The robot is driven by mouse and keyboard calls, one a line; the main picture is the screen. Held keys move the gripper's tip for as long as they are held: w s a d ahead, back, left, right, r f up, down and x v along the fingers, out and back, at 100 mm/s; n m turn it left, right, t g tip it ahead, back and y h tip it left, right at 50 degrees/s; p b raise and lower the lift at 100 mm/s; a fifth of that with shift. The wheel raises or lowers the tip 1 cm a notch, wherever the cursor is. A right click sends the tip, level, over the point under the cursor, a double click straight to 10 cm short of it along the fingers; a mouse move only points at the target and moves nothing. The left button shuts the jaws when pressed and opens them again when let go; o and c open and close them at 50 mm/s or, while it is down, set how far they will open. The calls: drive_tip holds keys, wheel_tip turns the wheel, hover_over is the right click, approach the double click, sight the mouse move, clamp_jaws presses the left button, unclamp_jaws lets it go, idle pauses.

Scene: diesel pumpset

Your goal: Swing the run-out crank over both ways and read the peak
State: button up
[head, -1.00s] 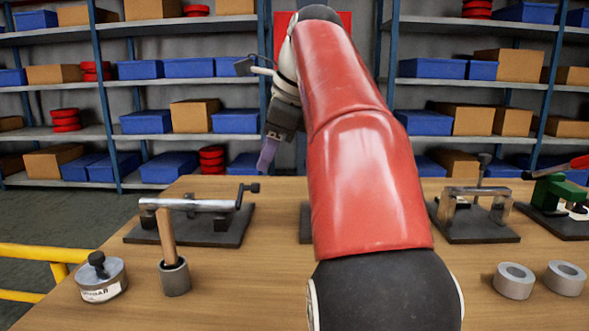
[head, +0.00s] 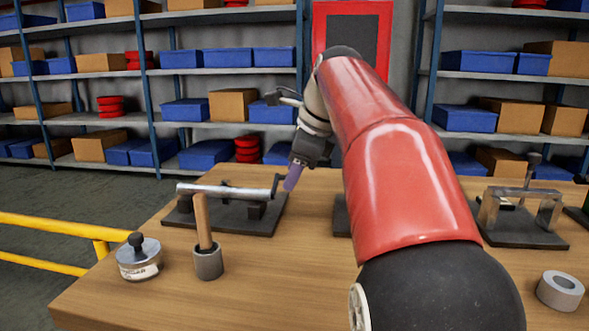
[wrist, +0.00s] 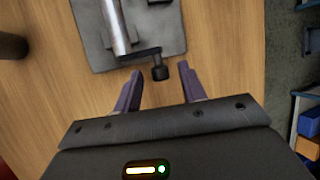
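The run-out fixture has a bright shaft (head: 222,191) lying across supports on a dark base plate (head: 267,215). It also shows in the wrist view, with the shaft (wrist: 117,28) over the plate (wrist: 92,45). A short crank arm at the shaft's end carries a dark knob (wrist: 160,72). My gripper (wrist: 161,78) is open, its two purple fingers apart on either side of the knob near their tips; I cannot tell whether they touch it. In the head view my gripper (head: 290,184) is at the shaft's right end, partly hiding the crank. No peak reading is legible.
A round labelled canister (head: 138,260) and a cup (head: 208,263) with a wooden handle stand in front of the fixture. Another fixture (head: 520,215) and a grey ring (head: 560,291) are at right. Yellow rails (head: 45,227) stand left of the table.

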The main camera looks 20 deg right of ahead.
clamp_jaws()
drive_tip(key=shift+s+a+f+t+h+b, duration=0.1)
drive_tip(key=shift+s+t+h+b, duration=0.2)
drive_tip(key=shift+b, duration=0.5)
drive_tip(key=shift+r+t, duration=0.25)
drive_tip(key=shift+t, duration=0.15)
unclamp_jaws()
